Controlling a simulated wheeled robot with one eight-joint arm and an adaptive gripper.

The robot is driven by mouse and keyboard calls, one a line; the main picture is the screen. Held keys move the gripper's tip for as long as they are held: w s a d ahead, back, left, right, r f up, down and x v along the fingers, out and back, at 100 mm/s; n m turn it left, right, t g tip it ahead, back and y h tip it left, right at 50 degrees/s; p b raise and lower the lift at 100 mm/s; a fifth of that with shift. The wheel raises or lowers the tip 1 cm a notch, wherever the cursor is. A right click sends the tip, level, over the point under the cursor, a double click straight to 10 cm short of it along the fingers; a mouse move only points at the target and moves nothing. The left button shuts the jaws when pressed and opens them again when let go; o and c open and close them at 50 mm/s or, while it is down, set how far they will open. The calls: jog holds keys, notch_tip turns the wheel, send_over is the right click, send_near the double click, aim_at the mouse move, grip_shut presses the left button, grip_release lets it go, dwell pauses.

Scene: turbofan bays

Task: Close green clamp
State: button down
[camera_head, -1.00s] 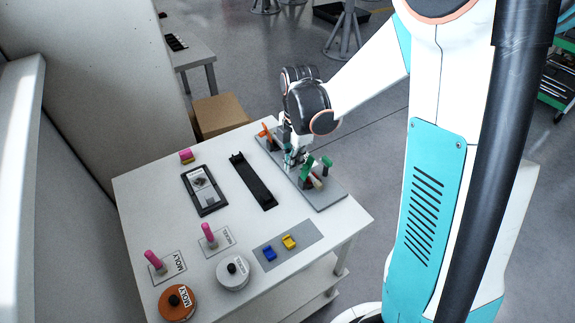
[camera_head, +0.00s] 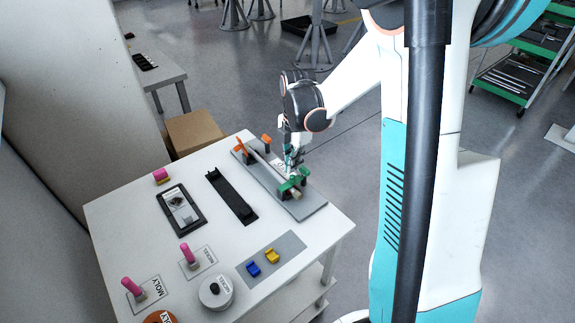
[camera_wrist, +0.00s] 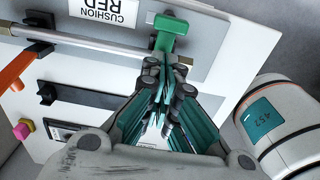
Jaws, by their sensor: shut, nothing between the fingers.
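The green clamp (camera_head: 291,183) sits at the near end of the grey fixture plate (camera_head: 313,206). Its green bar appears lowered across the rod (camera_head: 262,162). In the wrist view the green clamp (camera_wrist: 175,25) shows at top centre, with a wide green end and a narrower part running toward my fingers. My gripper (camera_head: 290,165) is right by the clamp. In the wrist view my gripper (camera_wrist: 163,68) is shut and empty, its fingertips overlapping the lower end of the green part. I cannot tell if they touch.
An orange clamp (camera_head: 239,145) stands at the plate's far end, its lever raised. The black tray (camera_head: 231,195), a framed dark panel (camera_head: 179,208) and blue and yellow blocks (camera_head: 272,256) lie on the white table. A cardboard box (camera_head: 193,134) stands behind.

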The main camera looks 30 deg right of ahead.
jog(key=shift+w+d+f, duration=0.15)
jog(key=shift+d+f, duration=0.35)
jog(key=shift+d, duration=0.15)
dwell(0.3)
